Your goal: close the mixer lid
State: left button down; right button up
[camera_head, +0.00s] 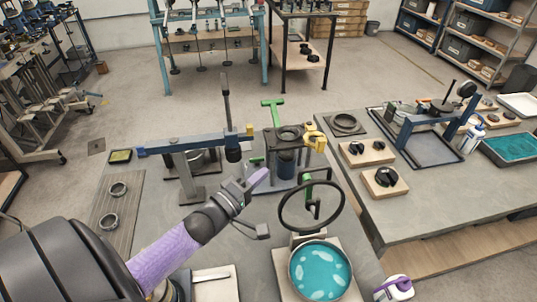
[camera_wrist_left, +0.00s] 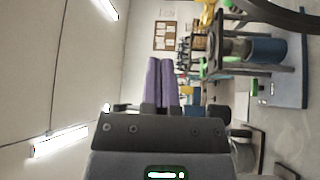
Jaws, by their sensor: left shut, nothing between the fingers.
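My left gripper (camera_head: 262,176) is shut and empty, held above the grey table. Its purple fingers (camera_wrist_left: 161,82) lie together in the left wrist view. To its right, a dark ring (camera_head: 282,207) with a green handle (camera_head: 309,190) stands raised behind a round bowl with teal contents (camera_head: 320,270). This looks like the mixer with its lid up, though I cannot be sure. The gripper is left of the ring and apart from it. Part of a dark curved rim (camera_wrist_left: 278,14) shows at the wrist view's upper right. My right gripper is not in view.
Behind the gripper stands a dark frame with a blue cylinder (camera_head: 287,170) and a yellow clamp (camera_head: 315,137). A long blue lever (camera_head: 190,144) on a grey post is at left. A second table (camera_head: 440,205) with knob blocks is at right.

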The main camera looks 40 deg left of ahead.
pick_arm(q)
jog(key=w+d, duration=0.4)
jog(key=w, duration=0.2)
jog(key=shift+d+p, duration=0.3)
jog(key=shift+p, duration=0.1)
